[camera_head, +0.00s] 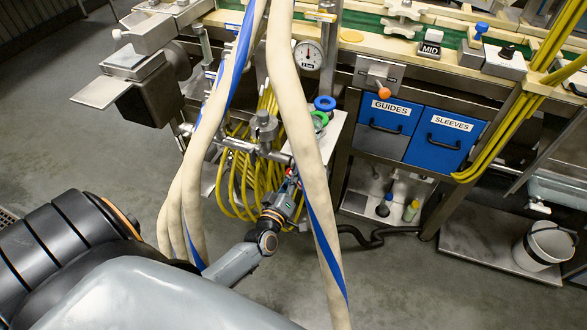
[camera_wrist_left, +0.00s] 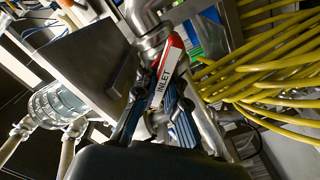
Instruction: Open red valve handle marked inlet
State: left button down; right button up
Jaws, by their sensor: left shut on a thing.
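The red valve handle (camera_wrist_left: 171,56) with a white INLET label shows in the left wrist view, tilted up to the right beside a metal pipe. My left gripper (camera_wrist_left: 158,88) is shut on the handle, with one dark finger on each side of the label. In the head view my left gripper (camera_head: 289,190) is low at the pipework, partly hidden by a thick beige hose. Only a little red of the handle shows there. My right gripper is in neither view.
Thick beige hoses (camera_head: 297,110) hang in front of the work area. Coiled yellow hoses (camera_head: 240,178) lie close to my left gripper. A pressure gauge (camera_head: 308,55) is above. Blue GUIDES (camera_head: 385,127) and SLEEVES (camera_head: 443,137) drawers stand to the right.

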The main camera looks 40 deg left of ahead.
pick_arm(q)
jog(key=shift+n, duration=0.3)
jog(key=c, duration=1.4)
grip_release()
jog(key=v, duration=1.2)
